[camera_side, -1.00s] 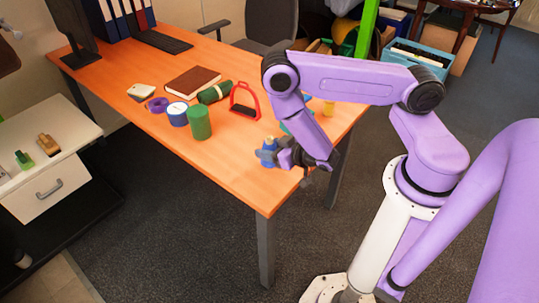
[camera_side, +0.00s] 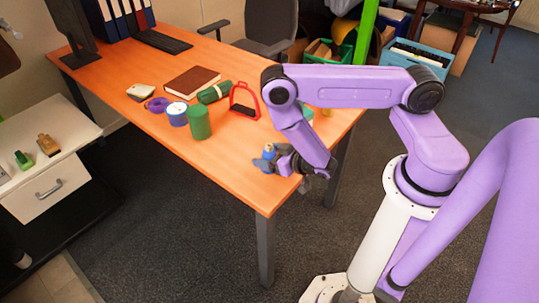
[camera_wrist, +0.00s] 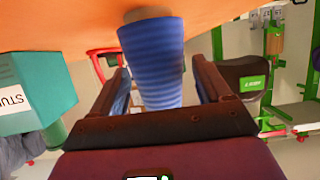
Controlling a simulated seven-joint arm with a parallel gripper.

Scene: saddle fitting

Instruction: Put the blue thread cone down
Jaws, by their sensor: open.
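The blue thread cone (camera_side: 268,151) is at the near right part of the orange table in the side view. In the wrist view, which is upside down, the blue cone (camera_wrist: 152,65) stands between my fingers, its end against the orange tabletop. My gripper (camera_wrist: 162,80) is open around it, with one finger on each side; a narrow gap shows near the right finger. In the side view my gripper (camera_side: 275,160) reaches in low over the table from the right and partly hides the cone.
On the orange table (camera_side: 225,165) stand a green cylinder (camera_side: 199,123), a blue-and-white roll (camera_side: 177,115), a red stirrup (camera_side: 244,100), a green roll (camera_side: 214,93) and a brown book (camera_side: 192,82). A teal box (camera_wrist: 38,93) is close beside my gripper in the wrist view. The table's front left is clear.

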